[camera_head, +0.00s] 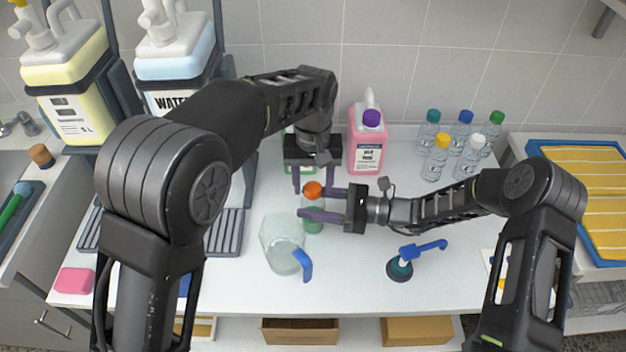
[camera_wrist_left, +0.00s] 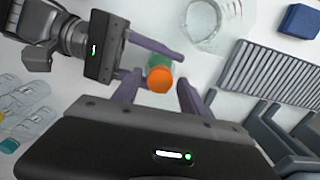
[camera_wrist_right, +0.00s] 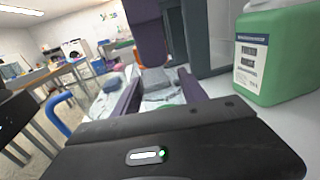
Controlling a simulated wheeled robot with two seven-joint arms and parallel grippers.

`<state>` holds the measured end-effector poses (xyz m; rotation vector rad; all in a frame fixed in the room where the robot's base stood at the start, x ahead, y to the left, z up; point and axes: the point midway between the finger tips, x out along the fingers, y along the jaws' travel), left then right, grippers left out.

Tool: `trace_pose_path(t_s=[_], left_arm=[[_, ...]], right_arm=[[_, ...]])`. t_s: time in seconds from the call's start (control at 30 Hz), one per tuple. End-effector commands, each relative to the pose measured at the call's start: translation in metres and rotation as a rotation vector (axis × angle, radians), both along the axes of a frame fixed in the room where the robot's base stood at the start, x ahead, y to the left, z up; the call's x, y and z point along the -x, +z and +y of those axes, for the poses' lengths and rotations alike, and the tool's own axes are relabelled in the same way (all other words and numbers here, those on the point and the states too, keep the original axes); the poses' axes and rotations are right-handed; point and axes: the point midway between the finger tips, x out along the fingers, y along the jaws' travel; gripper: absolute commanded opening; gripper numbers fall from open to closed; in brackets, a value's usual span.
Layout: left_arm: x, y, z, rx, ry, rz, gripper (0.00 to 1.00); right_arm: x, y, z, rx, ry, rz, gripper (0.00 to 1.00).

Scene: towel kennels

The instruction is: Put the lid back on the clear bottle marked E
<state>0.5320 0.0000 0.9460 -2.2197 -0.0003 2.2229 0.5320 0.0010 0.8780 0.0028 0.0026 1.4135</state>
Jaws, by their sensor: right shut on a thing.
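A small clear bottle (camera_head: 313,203) with green at its lower part stands over the white counter. My right gripper (camera_head: 325,202) is shut around its sides from the right. An orange lid (camera_head: 313,189) shows at the bottle's top; whether it is seated cannot be told. My left gripper (camera_head: 313,180) points down from above, its fingers apart on either side of the lid. In the left wrist view the orange lid (camera_wrist_left: 160,79) lies between the left fingertips with gaps visible. The mark E is not readable. In the right wrist view the bottle is mostly hidden.
A clear pitcher with blue handle (camera_head: 283,243) stands close at front left. A pink jug (camera_head: 367,140) and green jug (camera_wrist_right: 277,55) stand behind.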

Motion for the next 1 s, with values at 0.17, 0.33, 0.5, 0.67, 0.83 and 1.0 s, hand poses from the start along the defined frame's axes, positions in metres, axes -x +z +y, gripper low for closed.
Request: trace_pose_path(t_s=[0.17,0.33,0.5,0.67,0.83,1.0], left_arm=[[0.0,0.0003,0.0,0.0,0.0,0.0,0.35],[0.0,0.0004,0.0,0.0,0.0,0.0,0.21],[0.0,0.0004,0.0,0.0,0.0,0.0,0.07],[0.0,0.0005,-0.0001,0.0,0.0,0.0,0.0],[0.0,0.0005,0.0,0.0,-0.004,0.0,0.0],[0.0,0.0005,-0.0001,0.0,-0.003,0.0,0.34]], right_arm=[[0.0,0.0,0.0,0.0,0.0,0.0,0.0],[0.0,0.0,0.0,0.0,0.0,0.0,0.0],[0.0,0.0,0.0,0.0,0.0,0.0,0.0],[0.0,0.0,0.0,0.0,0.0,0.0,0.0],[0.0,0.0,0.0,0.0,0.0,0.0,0.0],[0.0,0.0,0.0,0.0,0.0,0.0,0.0]])
